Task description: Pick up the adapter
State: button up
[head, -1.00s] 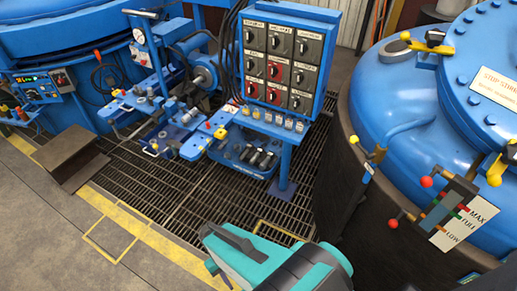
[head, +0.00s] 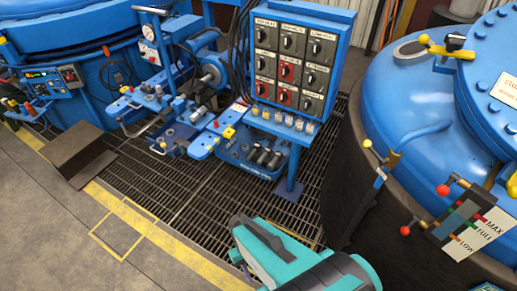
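I cannot tell which item is the adapter. Several small dark and metallic cylindrical fittings (head: 264,157) stand on the blue lower shelf (head: 240,163) under the switch box. More small parts lie on the blue work plates (head: 150,101) to the left of it. Part of my arm, teal and dark grey, shows at the bottom centre, in front of the floor grating and well short of the shelf. My gripper's fingers do not show, so what it holds is hidden.
The blue switch box (head: 300,50) stands above the shelf on a post. Another blue vessel (head: 65,40) is at the left. The grating (head: 180,185) and grey floor (head: 60,240) are clear.

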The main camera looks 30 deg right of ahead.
aim_at(257, 146)
jog(key=u, duration=0.05)
jog(key=i, duration=1)
jog(key=z, duration=0.05)
